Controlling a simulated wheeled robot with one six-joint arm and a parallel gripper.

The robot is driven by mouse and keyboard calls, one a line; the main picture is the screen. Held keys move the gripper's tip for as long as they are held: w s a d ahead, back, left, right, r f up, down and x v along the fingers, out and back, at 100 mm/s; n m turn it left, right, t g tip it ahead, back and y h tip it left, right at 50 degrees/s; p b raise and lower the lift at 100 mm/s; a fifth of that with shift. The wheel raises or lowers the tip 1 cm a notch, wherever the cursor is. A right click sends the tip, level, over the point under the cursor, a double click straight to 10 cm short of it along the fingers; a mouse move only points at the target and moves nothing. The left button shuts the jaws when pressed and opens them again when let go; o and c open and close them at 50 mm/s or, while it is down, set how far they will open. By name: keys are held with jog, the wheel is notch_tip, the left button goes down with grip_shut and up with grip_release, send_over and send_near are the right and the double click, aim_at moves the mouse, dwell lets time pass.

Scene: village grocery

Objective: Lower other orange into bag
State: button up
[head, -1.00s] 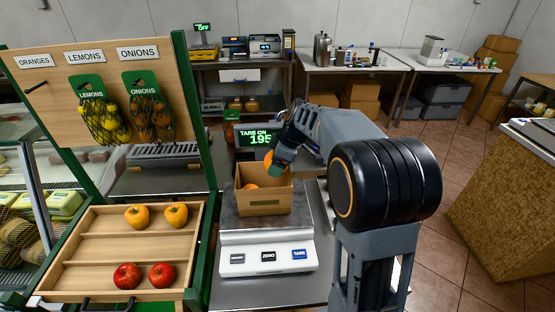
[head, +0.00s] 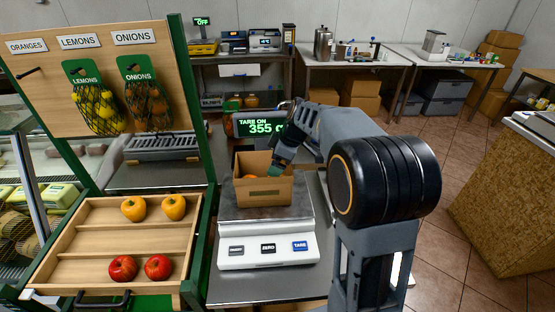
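The bag (head: 265,192) is a brown, box-like, open-topped container standing on the scale's dark plate. One orange (head: 250,177) shows inside it, low behind the front wall. My gripper (head: 277,169) points down into the bag's opening at the right, with its greenish fingertips at about rim height or lower. The front wall and my arm hide the fingertips' ends and anything between them. The other orange does not show clearly. The scale (head: 268,250) has a white front panel, and its display (head: 262,125) reads about 355 g.
Netted lemons (head: 97,108) and onions (head: 146,98) hang on the board above. The green post (head: 192,100) stands left of the scale.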

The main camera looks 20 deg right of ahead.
jog(key=shift+o, duration=0.3)
jog(key=v, duration=1.4)
jog(key=shift+b, duration=0.3)
jog(key=s+f+m+h, duration=0.2)
jog(key=s+f+m, duration=0.2)
jog(key=f+m, duration=0.4)
jog(key=s+a+f+m+h, duration=0.1)
jog(key=s+a+f+m, duration=0.1)
jog(key=s, duration=0.5)
jog(key=s+a+f+m+t, duration=0.1)
jog(key=s+a+f+m, duration=0.1)
jog(key=s, duration=0.6)
jog(key=shift+a+f+m+h, duration=0.4)
jog(key=shift+f+m, duration=0.1)
jog(key=shift+f, duration=0.3)
